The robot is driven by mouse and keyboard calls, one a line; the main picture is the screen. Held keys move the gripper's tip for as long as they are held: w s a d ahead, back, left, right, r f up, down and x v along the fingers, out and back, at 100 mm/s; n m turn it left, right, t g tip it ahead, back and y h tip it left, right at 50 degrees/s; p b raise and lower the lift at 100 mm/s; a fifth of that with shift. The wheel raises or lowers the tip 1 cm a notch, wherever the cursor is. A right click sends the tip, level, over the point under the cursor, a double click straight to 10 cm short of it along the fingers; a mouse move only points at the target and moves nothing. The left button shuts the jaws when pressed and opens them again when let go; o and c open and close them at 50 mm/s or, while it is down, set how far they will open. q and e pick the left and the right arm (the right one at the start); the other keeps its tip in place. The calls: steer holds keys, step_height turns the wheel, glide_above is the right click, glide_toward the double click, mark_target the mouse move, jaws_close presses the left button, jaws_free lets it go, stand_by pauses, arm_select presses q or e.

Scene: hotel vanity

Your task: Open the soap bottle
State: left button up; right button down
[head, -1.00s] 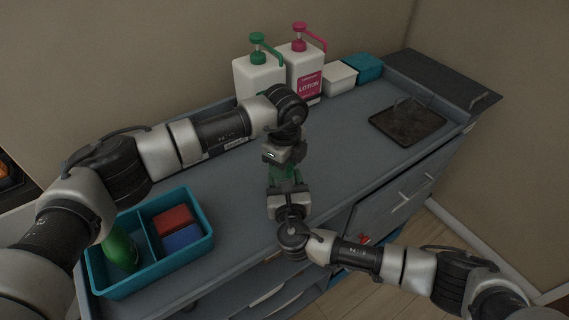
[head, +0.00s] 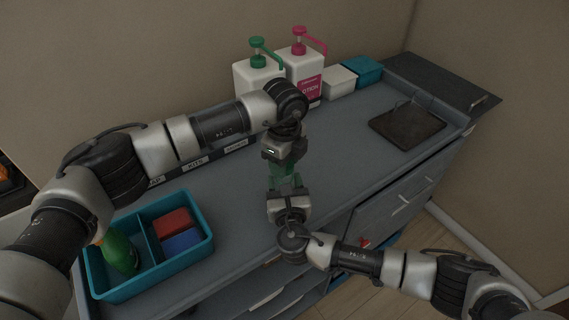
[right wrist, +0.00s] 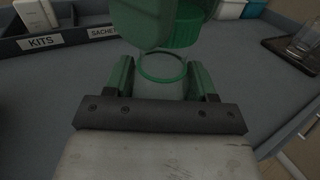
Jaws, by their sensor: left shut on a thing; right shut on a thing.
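The soap bottle (right wrist: 161,88) is a pale, see-through bottle with a green ring around its mouth. In the right wrist view it stands between the green fingers of my right gripper (right wrist: 163,85), which is shut on it; the right gripper (head: 288,190) also shows in the head view. A ribbed green cap (right wrist: 187,33) is above and slightly right of the mouth, apart from it. My left gripper (head: 284,167) is shut on the cap, above the right gripper. In the head view the grippers hide most of the bottle and cap.
A teal divided tray (head: 209,240) holds a green bottle (head: 121,252), a red block (head: 174,221) and a blue block (head: 182,240). Two pump bottles (head: 257,74) (head: 305,75) and small boxes stand along the wall. A dark tray (head: 408,128) lies at right. The middle counter is clear.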

arm_select(q)
steer(key=shift+r, duration=0.1)
steer(key=shift+r, duration=2)
arm_select(e)
steer(key=shift+c, duration=1.3)
jaws_free()
